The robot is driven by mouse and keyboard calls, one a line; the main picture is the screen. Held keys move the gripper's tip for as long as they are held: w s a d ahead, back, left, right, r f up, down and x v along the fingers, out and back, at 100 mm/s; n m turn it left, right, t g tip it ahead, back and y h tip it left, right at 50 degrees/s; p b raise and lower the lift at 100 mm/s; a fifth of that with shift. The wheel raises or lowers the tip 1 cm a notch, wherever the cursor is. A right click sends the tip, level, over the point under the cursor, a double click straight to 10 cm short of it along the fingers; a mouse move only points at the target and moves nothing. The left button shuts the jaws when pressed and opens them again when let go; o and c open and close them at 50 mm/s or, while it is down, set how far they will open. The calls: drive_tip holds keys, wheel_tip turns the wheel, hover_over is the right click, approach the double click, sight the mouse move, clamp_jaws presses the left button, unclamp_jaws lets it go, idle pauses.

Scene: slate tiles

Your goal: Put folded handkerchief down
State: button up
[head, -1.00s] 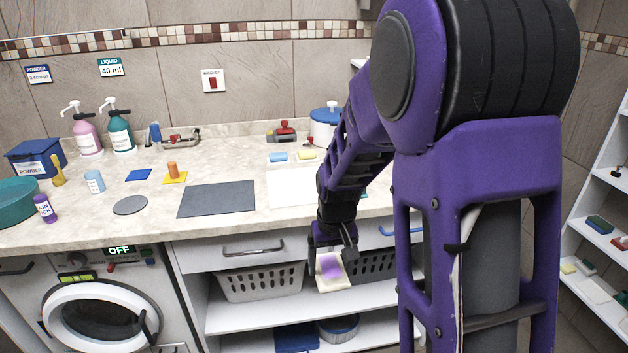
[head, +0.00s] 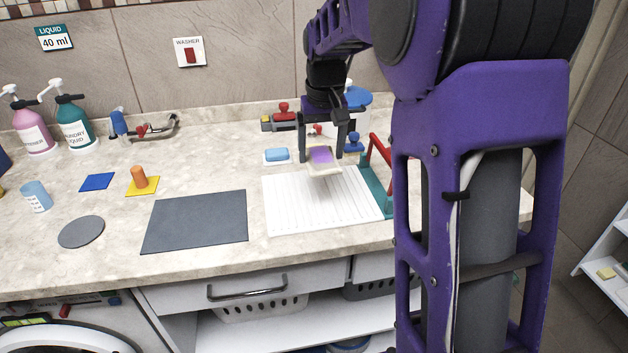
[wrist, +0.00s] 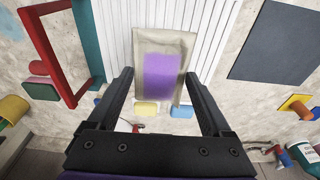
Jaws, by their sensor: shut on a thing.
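The folded handkerchief, cream with a purple patch (head: 321,156), hangs between the fingers of my gripper (head: 321,148), over the rear part of the white ribbed board (head: 300,212). A soft shadow on the board below suggests it is held clear of it. In the wrist view the handkerchief (wrist: 163,72) shows between the two black fingers of my gripper (wrist: 158,78), with the ribbed board behind it. My gripper is shut on it.
A teal and red frame (head: 374,185) stands at the board's right edge. Blue (head: 277,155) and yellow blocks lie behind the board. A dark grey mat (head: 195,221) lies to its left. The ribbed board's front is bare.

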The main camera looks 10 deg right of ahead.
sight(319, 194)
drive_tip(key=shift+w+r, duration=0.1)
drive_tip(key=shift+w, duration=0.3)
wheel_tip(319, 194, down, 10)
drive_tip(key=shift+r+b, duration=0.2)
drive_tip(key=shift+b, duration=0.75)
drive_tip(key=shift+f, duration=0.15)
drive_tip(key=o, duration=1.3)
drive_tip(key=shift+c, duration=0.2)
drive_tip(key=r, duration=0.4)
drive_tip(key=s+r+p, duration=0.1)
drive_tip(key=r, duration=0.3)
drive_tip(key=r+p, duration=0.1)
drive_tip(key=r, duration=0.3)
drive_tip(key=shift+s+r, duration=0.1)
drive_tip(key=shift+s, duration=0.25)
